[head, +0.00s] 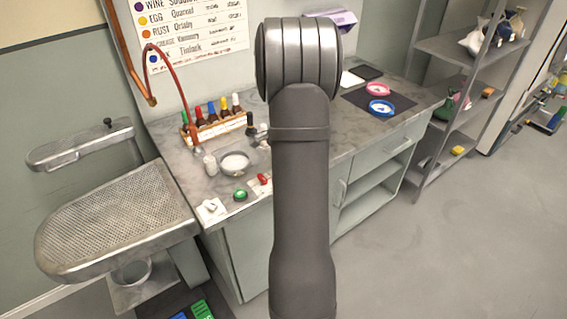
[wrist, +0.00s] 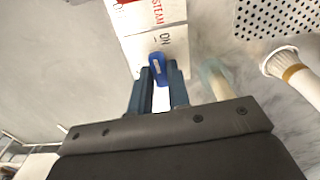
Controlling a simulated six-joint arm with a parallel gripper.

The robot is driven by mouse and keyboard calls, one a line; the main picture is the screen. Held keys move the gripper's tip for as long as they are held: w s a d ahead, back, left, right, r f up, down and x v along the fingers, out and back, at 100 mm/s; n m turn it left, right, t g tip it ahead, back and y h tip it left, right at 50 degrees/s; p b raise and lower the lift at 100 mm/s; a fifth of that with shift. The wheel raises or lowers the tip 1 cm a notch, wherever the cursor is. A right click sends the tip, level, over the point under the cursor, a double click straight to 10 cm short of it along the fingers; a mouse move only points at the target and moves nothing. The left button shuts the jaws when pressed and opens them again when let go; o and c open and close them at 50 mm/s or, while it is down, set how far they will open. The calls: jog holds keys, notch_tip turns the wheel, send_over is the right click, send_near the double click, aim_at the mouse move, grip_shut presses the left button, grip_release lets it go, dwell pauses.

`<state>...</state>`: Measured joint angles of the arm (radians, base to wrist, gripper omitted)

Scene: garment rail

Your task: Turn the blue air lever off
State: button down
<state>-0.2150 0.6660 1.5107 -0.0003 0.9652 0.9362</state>
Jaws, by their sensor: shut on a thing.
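The lever's lower part is hidden between the fingers. In the head view my own arm stands across the middle, and I cannot make out the lever or the fingertips there.
A perforated metal board (head: 120,225) stands at the left. The grey counter (head: 335,140) holds a bottle rack (head: 220,128), a bowl (head: 236,163) and a blue ring (head: 381,107). Metal shelves (head: 470,55) stand at the right. In the wrist view, a white-bristled brush (wrist: 283,62) lies right of the fingers.

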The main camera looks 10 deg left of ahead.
jog(key=n, duration=0.3)
jog(key=shift+n, duration=0.4)
jog(key=n, duration=0.4)
jog(key=shift+n, duration=0.3)
jog(key=n, duration=0.4)
jog(key=shift+n, duration=0.3)
jog(key=shift+r+n, duration=0.1)
jog(key=shift+n, duration=2)
jog(key=c, duration=1.4)
grip_release()
jog(key=shift+o, duration=0.2)
notch_tip(320, 180, up, 17)
jog(key=shift+r, duration=0.15)
